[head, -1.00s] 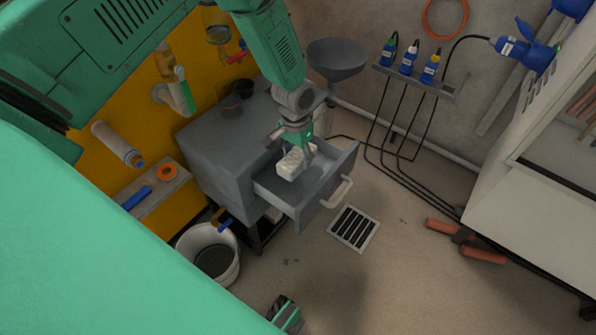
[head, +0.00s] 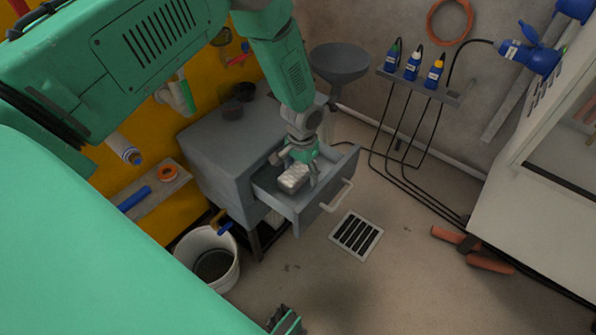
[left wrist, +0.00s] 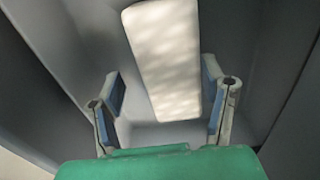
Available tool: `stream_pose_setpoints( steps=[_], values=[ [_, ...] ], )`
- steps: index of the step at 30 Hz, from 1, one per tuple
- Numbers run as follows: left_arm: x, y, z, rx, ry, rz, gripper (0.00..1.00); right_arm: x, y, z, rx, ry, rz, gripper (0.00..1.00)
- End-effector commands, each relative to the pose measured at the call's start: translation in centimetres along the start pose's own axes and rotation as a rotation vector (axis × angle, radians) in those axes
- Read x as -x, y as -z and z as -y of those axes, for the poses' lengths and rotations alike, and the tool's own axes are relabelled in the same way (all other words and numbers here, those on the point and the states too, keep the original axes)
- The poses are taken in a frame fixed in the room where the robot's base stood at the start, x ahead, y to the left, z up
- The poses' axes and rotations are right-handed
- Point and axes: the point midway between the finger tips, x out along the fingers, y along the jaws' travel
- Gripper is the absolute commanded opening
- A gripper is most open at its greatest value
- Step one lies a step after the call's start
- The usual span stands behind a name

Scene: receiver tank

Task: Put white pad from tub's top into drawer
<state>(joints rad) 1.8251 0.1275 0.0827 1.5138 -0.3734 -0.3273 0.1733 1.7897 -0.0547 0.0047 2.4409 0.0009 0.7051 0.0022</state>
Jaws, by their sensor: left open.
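The white pad (head: 293,179) is a pale block inside the pulled-out grey drawer (head: 328,206). In the left wrist view the pad (left wrist: 165,55) lies lengthwise over the drawer's grey inside. My left gripper (head: 303,178) is down in the drawer at the pad. Its fingers (left wrist: 163,90) are spread on either side of the pad's near end, with gaps visible. A white tub (head: 229,275) stands on the floor left of the drawer, with nothing white on its top. A small part of what looks like my right gripper (head: 286,321) shows at the bottom edge.
The grey cabinet (head: 215,150) carries dark cups (head: 232,107). A grey funnel (head: 340,62) stands behind it. A floor grate (head: 356,236) lies in front of the drawer handle (head: 338,196). Cables hang at the back wall. The floor in front is mostly clear.

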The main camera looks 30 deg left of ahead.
Motion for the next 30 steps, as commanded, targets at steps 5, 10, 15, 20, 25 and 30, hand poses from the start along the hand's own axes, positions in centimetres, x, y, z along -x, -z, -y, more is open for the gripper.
stream_pose_setpoints(
  steps=[5,10,15,20,25,30],
  values=[
    [1.8,0.0,0.3,0.001,-0.007,-0.001,0.65,0.8,0.0,0.0,-0.001,0.0,0.001,0.4],
    [5.4,0.0,0.6,0.002,-0.012,-0.002,0.65,2.3,0.1,0.0,0.0,0.0,0.0,0.4],
    [9.0,0.0,0.5,0.001,-0.007,-0.003,0.65,3.5,0.2,0.0,0.001,0.0,0.0,0.4],
    [11.1,0.0,0.2,0.002,-0.003,0.0,0.65,4.1,0.2,0.0,0.0,0.0,0.0,0.4],
    [11.8,0.0,0.3,0.001,-0.006,0.0,0.65,4.2,0.2,-0.1,-0.001,0.0,0.0,0.4],
    [11.7,-0.1,0.5,0.001,-0.009,0.001,0.65,4.2,0.2,-0.1,0.0,0.0,0.001,0.4]
  ],
)
